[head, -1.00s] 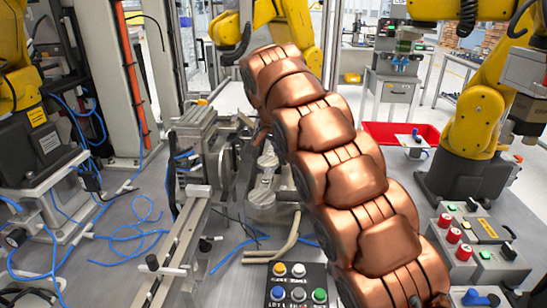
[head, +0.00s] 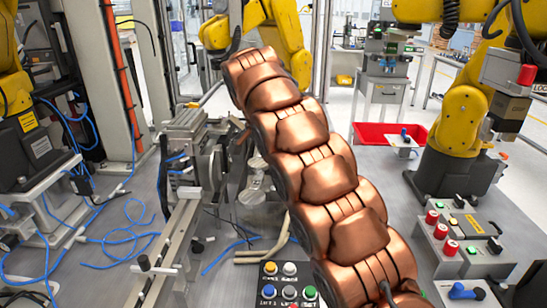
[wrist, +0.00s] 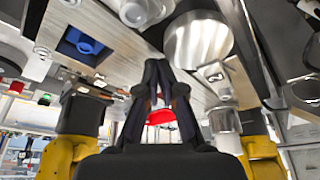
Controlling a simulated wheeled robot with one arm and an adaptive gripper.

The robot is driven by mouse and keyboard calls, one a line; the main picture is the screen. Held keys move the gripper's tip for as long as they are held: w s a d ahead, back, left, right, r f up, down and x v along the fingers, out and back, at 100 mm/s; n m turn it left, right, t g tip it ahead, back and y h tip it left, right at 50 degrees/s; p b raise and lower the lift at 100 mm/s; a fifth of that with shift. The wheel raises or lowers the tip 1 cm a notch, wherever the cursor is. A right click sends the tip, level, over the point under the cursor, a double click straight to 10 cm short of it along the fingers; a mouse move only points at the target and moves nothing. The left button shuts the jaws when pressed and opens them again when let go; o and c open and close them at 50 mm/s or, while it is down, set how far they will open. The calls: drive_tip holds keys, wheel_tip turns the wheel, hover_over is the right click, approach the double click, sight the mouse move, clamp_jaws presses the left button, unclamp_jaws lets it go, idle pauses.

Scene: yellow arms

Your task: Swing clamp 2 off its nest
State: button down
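My gripper (wrist: 156,66) shows in the wrist view as two dark fingers that lean together, with their tips meeting and nothing seen between the tips. In the head view my copper arm hides it. No clamp is marked as number 2, so I cannot tell which one it is. A small white plate with a blue handle (head: 403,138) stands in front of the red tray in the head view. A similar blue-handled piece (head: 461,291) is at the lower right. The wrist view shows a blue part in a dark square recess (wrist: 84,42), apart from my fingers.
A metal rail fixture (head: 187,215) stands left of my arm. A button box (head: 289,284) and a control panel (head: 458,236) are on the table. A red tray (head: 368,134) lies behind. Yellow robot arms (head: 459,120) stand around. Blue hoses (head: 120,243) lie at left.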

drive_tip(key=shift+s+a+r, duration=0.1)
drive_tip(key=shift+a+r, duration=0.15)
drive_tip(key=shift+a, duration=0.2)
drive_tip(key=shift+s+a+r, duration=0.1)
drive_tip(key=shift+a+r, duration=0.15)
drive_tip(key=shift+a, duration=0.2)
drive_tip(key=s+a+r, duration=0.1)
drive_tip(key=s+a, duration=0.6)
drive_tip(key=s, duration=0.1)
drive_tip(key=shift+s+a+r, duration=0.3)
drive_tip(key=shift+a+r, duration=0.05)
drive_tip(key=shift+r, duration=0.05)
